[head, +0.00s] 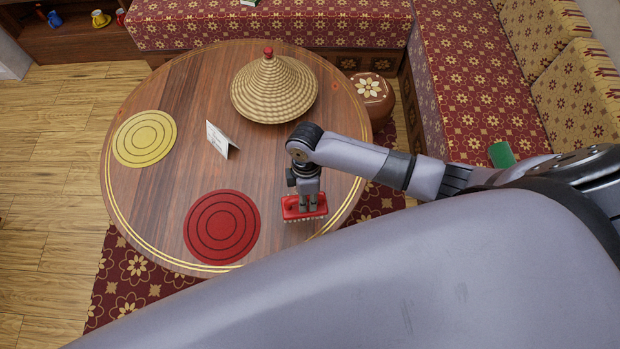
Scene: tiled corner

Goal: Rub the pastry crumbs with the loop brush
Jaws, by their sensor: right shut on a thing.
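The loop brush (289,207) is a red block with a fringe of pale bristles along its lower edge. It is at the near right part of the round wooden table (180,95), bristles down, low at the tabletop; I cannot tell if they touch it. My right gripper (308,207) points down from above and is shut on the brush, covering its middle. I cannot make out any pastry crumbs; the brush and gripper hide the wood below them. My left gripper is not in view.
A red round mat (222,227) lies left of the brush, a yellow one (144,138) farther left. A folded white card (219,140) and a woven conical cover (274,90) stand behind. A stool (372,90) and patterned benches (470,75) border the table.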

